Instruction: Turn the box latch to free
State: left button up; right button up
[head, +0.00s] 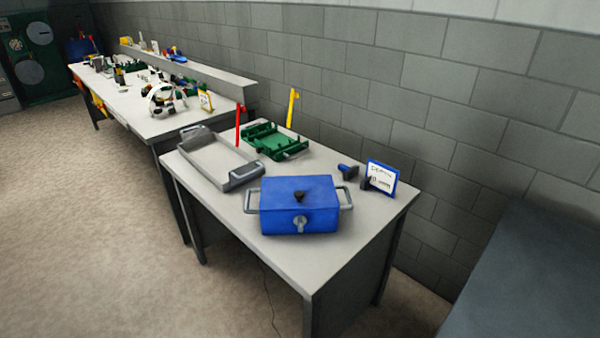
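A blue box (318,212) with a closed lid sits near the front middle of the near table. It has a dark knob (300,196) on top and a grey handle at each side. A grey latch (300,224) is on the box's front face; it appears to point downward, but it is too small to tell its exact setting. Neither of my grippers is in view.
The near table (290,268) also holds a grey tray (217,163), a green rack (272,140), a dark tool (347,171) and a blue-framed sign (382,177). A long cluttered bench (180,120) stands behind left. Open floor (90,220) lies at left.

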aim_at(300, 220)
jog(key=k, duration=0.5)
jog(key=z, duration=1.1)
jog(key=i, duration=0.65)
jog(key=u, duration=0.15)
